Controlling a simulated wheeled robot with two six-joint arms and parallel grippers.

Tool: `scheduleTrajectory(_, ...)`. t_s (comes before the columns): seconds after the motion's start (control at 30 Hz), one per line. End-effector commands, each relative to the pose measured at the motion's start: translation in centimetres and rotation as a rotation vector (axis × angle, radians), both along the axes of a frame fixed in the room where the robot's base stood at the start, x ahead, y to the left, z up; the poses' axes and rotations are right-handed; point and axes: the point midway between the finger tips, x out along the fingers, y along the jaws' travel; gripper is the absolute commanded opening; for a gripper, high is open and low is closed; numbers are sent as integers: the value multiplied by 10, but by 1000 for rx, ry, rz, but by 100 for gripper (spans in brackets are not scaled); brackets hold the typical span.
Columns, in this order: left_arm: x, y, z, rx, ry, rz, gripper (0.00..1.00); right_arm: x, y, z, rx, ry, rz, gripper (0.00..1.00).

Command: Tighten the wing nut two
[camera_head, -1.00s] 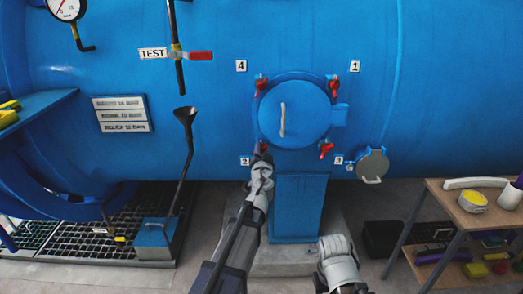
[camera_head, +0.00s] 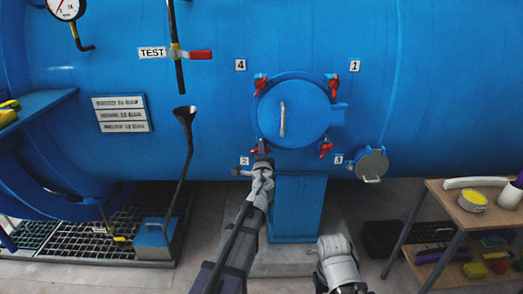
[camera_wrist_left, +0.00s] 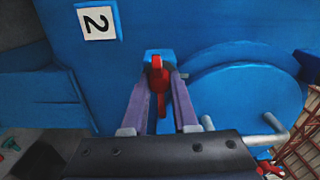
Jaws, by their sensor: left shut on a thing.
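Wing nut two is red (camera_wrist_left: 157,84), at the lower left of the round blue hatch door (camera_head: 292,112), beside the label "2" (camera_head: 244,161). My left gripper (camera_wrist_left: 158,80) is shut on it, one purple finger on each side of the upright nut in the left wrist view. In the head view my left gripper (camera_head: 262,158) reaches up to the nut from below and covers part of it. My right arm shows low in the head view, but its fingers cannot be seen.
Other red wing nuts sit at label 4 (camera_head: 260,86), label 1 (camera_head: 333,82) and label 3 (camera_head: 326,150). A blue pedestal (camera_head: 297,210) stands below the hatch. A small round port (camera_head: 372,163) is right of it. A wooden table (camera_head: 470,208) stands at the right.

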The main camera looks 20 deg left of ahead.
Motion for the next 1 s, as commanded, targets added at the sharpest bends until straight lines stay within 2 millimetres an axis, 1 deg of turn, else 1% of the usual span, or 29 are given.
scheduleTrajectory(1.0, -1, 0, -3, 925, 266, -1, 0, 0, 0, -3, 0, 0, 0, 50)
